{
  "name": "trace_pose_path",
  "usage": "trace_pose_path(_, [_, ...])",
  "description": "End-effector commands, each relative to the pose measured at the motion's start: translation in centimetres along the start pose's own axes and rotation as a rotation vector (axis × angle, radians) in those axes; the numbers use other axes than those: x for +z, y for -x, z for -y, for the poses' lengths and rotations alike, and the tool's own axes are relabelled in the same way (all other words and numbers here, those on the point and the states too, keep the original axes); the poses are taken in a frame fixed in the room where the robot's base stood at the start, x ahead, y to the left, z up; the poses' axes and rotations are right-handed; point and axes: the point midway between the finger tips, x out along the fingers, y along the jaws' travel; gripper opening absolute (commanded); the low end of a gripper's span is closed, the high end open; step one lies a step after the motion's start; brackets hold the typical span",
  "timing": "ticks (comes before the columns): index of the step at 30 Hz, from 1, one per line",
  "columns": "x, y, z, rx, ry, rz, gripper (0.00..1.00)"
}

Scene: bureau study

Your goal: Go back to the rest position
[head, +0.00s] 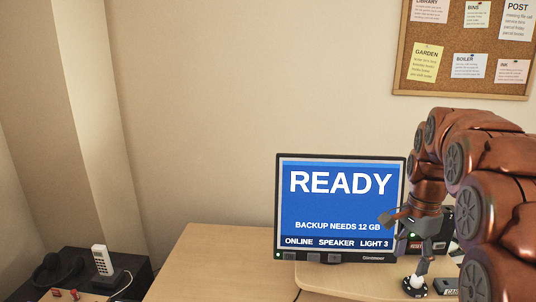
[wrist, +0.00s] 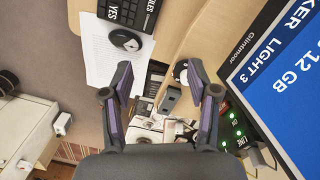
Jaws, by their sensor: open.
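My gripper (wrist: 160,72) is open in the wrist view, with two dark, purple-sided fingers spread apart. Nothing is held between them. The fingers point over the desk and the floor gap beside it. In the head view my copper-brown arm comes in from the right and bends down, with the gripper hanging low in front of the right edge of the monitor (head: 340,215). The arm hides part of the desk there.
The monitor reads READY and also shows in the wrist view (wrist: 285,70). A control box with green lights (wrist: 232,130) is close to my gripper. The desk (head: 215,262) is bare left of the monitor. A white handset (head: 102,261) stands at lower left. A corkboard (head: 440,90) hangs above.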

Motion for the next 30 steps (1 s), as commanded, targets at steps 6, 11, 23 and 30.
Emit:
trace_pose_path(6, [5.5, 0.7, -3.8, 0.016, 0.246, 0.011, 0.6])
trace_pose_path(11, [9.2, 0.6, -7.0, 0.028, 0.429, 0.021, 0.6])
trace_pose_path(23, [17.0, -1.4, -16.1, 0.057, 0.894, 0.053, 0.6])
trace_pose_path(30, [20.4, -3.4, -21.6, 0.073, 1.15, 0.076, 0.6])
